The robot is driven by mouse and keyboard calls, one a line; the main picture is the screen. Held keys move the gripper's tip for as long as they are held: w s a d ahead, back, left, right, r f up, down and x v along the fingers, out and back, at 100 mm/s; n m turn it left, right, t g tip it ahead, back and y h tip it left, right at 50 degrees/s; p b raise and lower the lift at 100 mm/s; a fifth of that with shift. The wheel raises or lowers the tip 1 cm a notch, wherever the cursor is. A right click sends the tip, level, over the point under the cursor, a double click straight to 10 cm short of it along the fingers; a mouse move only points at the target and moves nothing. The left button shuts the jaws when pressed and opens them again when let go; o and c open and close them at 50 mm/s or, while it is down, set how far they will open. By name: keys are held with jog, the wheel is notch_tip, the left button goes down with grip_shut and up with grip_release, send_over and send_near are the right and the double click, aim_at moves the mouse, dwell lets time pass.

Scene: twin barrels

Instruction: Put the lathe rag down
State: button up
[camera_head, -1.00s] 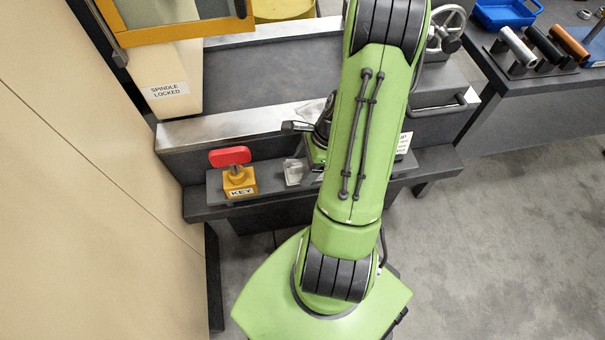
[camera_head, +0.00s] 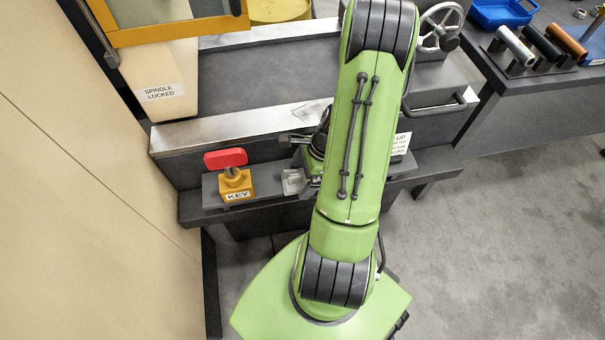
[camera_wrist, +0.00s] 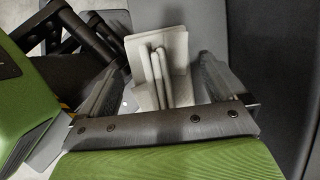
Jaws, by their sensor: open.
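The lathe rag, a pale grey folded cloth (camera_wrist: 172,42), shows in the wrist view between the fingers of my gripper (camera_wrist: 158,80). My gripper is open, with a finger on each side of the cloth and a gap beside it. In the head view the pale rag (camera_head: 293,181) sits on the dark shelf (camera_head: 400,170) along the front of the lathe, just right of the yellow key block. My arm hides most of my gripper there. I cannot tell whether the rag touches a finger.
The yellow key block (camera_head: 237,186) with its red key (camera_head: 226,158) stands left of the rag. The lathe's metal rail (camera_head: 225,129) runs behind the shelf. A tall beige panel (camera_head: 80,200) bounds the left side. Grey floor (camera_head: 500,240) is open at right.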

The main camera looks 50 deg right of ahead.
jog(key=shift+r, duration=0.1)
jog(key=p+v, duration=0.5)
jog(key=v, duration=0.7)
jog(key=w+a+r+n+h, duration=0.3)
jog(key=w+a+r+n, duration=0.1)
jog(key=a+r+n, duration=0.7)
jog(key=s+a+r+n+t, duration=0.3)
jog(key=s+a+r+n, duration=0.5)
jog(key=n, duration=0.5)
jog(key=shift+a+r+n+h, duration=0.4)
jog(key=shift+a+r, duration=0.4)
jog(key=shift+a, duration=0.1)
notch_tip(320, 180, up, 7)
jog(key=p, duration=0.6)
jog(key=shift+p, duration=0.4)
